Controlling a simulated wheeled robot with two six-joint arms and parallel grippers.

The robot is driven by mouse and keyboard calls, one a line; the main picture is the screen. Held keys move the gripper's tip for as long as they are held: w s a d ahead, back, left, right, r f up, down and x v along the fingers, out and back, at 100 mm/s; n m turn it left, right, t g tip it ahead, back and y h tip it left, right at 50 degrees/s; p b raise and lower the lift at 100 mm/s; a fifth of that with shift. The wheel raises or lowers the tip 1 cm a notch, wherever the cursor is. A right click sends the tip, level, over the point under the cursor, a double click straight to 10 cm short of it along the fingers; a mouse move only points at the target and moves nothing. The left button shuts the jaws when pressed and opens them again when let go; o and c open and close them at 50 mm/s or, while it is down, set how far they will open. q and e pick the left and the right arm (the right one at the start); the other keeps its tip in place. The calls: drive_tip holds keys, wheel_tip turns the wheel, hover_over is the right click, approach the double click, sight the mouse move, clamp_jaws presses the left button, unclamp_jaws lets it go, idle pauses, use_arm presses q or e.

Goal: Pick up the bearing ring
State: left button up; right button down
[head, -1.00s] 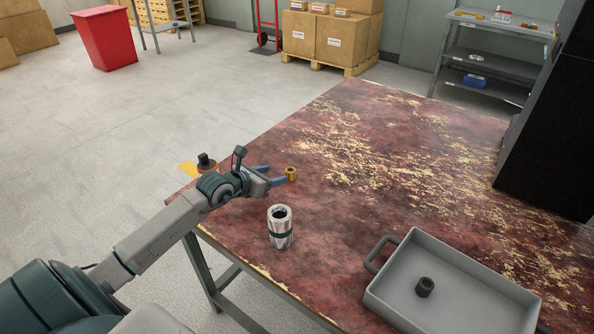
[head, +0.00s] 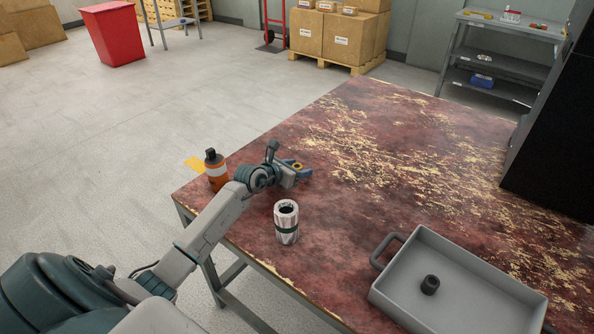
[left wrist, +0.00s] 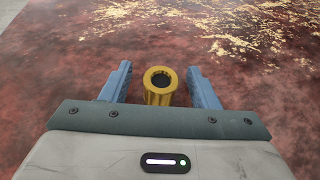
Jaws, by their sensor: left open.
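The bearing ring looks to be the short brass-coloured cylinder with a dark bore (left wrist: 160,88), standing upright on the worn red table. In the head view the ring (head: 297,166) is partly hidden by my left gripper (head: 303,170). In the left wrist view my left gripper (left wrist: 161,84) is open, with one blue finger on each side of the ring. My right gripper is not in view.
An orange-and-white bottle (head: 216,170) stands at the table's left edge. A grey tray (head: 395,300) holding a black ring (head: 430,285) is at the front right. The table's middle (head: 380,190) is clear.

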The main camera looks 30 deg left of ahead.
use_arm(q)
drive_tip(key=c, duration=1)
drive_tip(key=shift+c, duration=0.2)
